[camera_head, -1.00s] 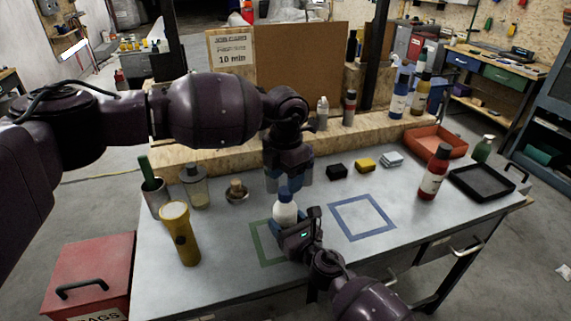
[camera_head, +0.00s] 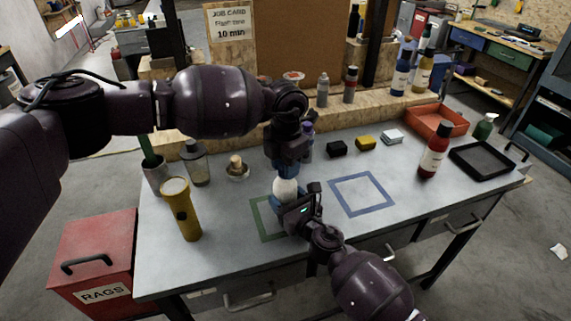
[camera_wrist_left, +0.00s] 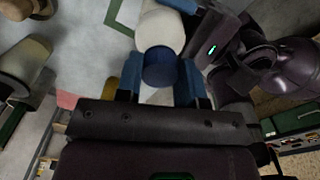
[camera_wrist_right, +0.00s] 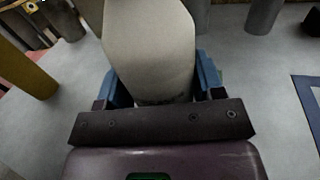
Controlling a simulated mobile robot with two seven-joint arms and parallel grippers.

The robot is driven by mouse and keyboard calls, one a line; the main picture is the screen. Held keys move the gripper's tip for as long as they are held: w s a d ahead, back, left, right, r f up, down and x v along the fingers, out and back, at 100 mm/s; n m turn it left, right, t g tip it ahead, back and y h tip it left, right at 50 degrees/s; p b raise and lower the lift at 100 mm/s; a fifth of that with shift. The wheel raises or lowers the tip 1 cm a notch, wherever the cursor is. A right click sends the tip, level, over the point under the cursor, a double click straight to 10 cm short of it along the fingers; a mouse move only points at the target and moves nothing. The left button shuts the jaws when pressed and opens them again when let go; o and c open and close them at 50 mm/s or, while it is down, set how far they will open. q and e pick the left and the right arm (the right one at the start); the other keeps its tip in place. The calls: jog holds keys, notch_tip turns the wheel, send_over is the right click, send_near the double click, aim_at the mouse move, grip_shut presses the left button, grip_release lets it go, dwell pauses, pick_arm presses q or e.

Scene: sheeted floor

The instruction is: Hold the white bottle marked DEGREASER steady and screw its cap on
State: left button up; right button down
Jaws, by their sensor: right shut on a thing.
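The white bottle (camera_head: 286,189) stands upright at the green outlined square on the bench. It fills the middle of the right wrist view (camera_wrist_right: 152,50), where its lettering is mostly hidden. My right gripper (camera_head: 287,205) is shut around its body from the front. The blue cap (camera_wrist_left: 160,68) sits at the bottle's top in the left wrist view; how tightly it is seated cannot be told. My left gripper (camera_wrist_left: 160,88) is directly above, pointing down, with its open blue fingers on either side of the cap. In the head view my left gripper (camera_head: 286,170) hides the cap.
The blue outlined square (camera_head: 364,193) to the right is empty. A red bottle (camera_head: 434,152) stands farther right.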

pick_arm(q)
jog(key=shift+m, duration=0.9)
jog(key=shift+c, duration=0.2)
jog(key=o, duration=1.1)
notch_tip(320, 180, up, 12)
pick_arm(e)
jog(key=shift+c, duration=0.8)
grip_release()
